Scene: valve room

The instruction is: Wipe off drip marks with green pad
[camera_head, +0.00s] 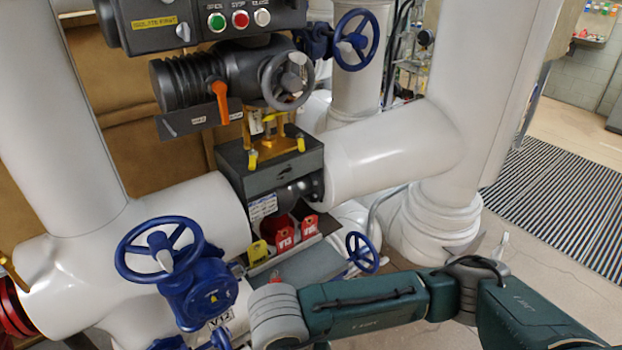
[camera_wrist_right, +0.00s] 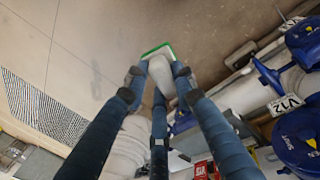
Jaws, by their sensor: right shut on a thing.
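In the right wrist view, my right gripper (camera_wrist_right: 158,80) has its dark fingers shut on a pale grip with the green pad (camera_wrist_right: 166,50) at its far end. The pad's green edge shows beyond the fingertips, against the beige floor. Its wiping face is hidden. In the head view my right arm comes in from the right along the bottom, and its gripper and the pad are out of sight. My left gripper is in neither view. I cannot make out clear drip marks in either view.
A blue handwheel valve (camera_head: 200,285) tagged V12 stands at lower left, close to my arm; it also shows in the right wrist view (camera_wrist_right: 300,135). White pipes (camera_head: 395,150), red tags (camera_head: 284,231) and a small blue wheel (camera_head: 362,253) crowd the middle. Floor near the striped mat (camera_head: 570,205) is clear.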

